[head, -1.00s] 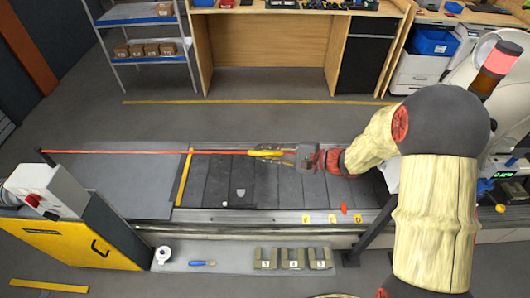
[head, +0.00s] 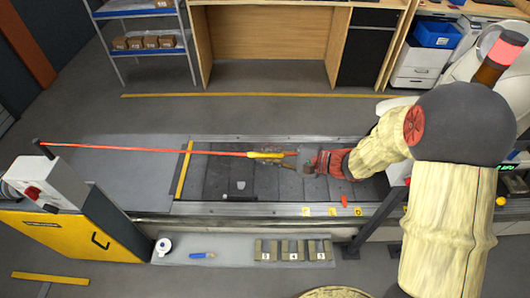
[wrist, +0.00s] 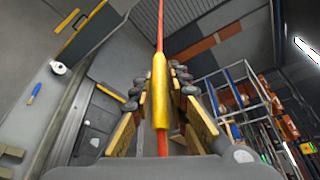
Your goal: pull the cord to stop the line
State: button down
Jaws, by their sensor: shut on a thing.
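The red cord (head: 130,149) runs from a dark post (head: 42,150) at the far left across the conveyor to my gripper. It carries a yellow grip (head: 265,155), which also fills the middle of the wrist view (wrist: 160,88). My gripper (head: 280,158) is around this yellow grip, with its fingers on both sides, and is shut on it above the slats. The cord looks straight and slopes a little in the head view. Its far end beyond my gripper is hidden by my arm. The conveyor (head: 215,178) has dark slats and a small grey piece (head: 240,186) on it.
A yellow cabinet (head: 65,238) with a grey control box (head: 45,183) stands at the left end. A ledge in front holds tape (head: 163,246), a blue-handled tool (head: 203,255) and numbered blocks (head: 292,250). A shelf (head: 140,45) and workbench stand behind, across clear floor.

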jog(key=c, duration=1.7)
grip_release()
jog(key=shift+s+f, duration=0.1)
jog(key=v, duration=1.2)
jog(key=s+d+f+n+g+h, duration=0.1)
jog(key=s+d+f+g+h, duration=0.15)
jog(key=s, duration=0.45)
jog(key=s+d+f+n+g+h, duration=0.1)
jog(key=s+f+n+g+h, duration=0.1)
jog(key=s+f+g+h, duration=0.35)
jog(key=s+d+r+n+t+h+b, duration=0.1)
jog(key=s+r+n+t+h, duration=0.1)
jog(key=r, duration=0.3)
jog(key=s+d+r+n+t+h+b, duration=0.1)
jog(key=s+r+n+t+h, duration=0.1)
jog(key=r, duration=0.3)
jog(key=s+d+r+n+t+h+b, duration=0.1)
jog(key=s+r+n+t+h+b, duration=0.1)
jog(key=r+n+t, duration=0.1)
jog(key=shift+s+r+n+t+h, duration=0.15)
jog(key=shift+r+t, duration=0.1)
jog(key=shift+r, duration=0.3)
jog(key=shift+s+r+n+t+h, duration=0.15)
jog(key=shift+s+r+t, duration=0.1)
jog(key=shift+r, duration=0.3)
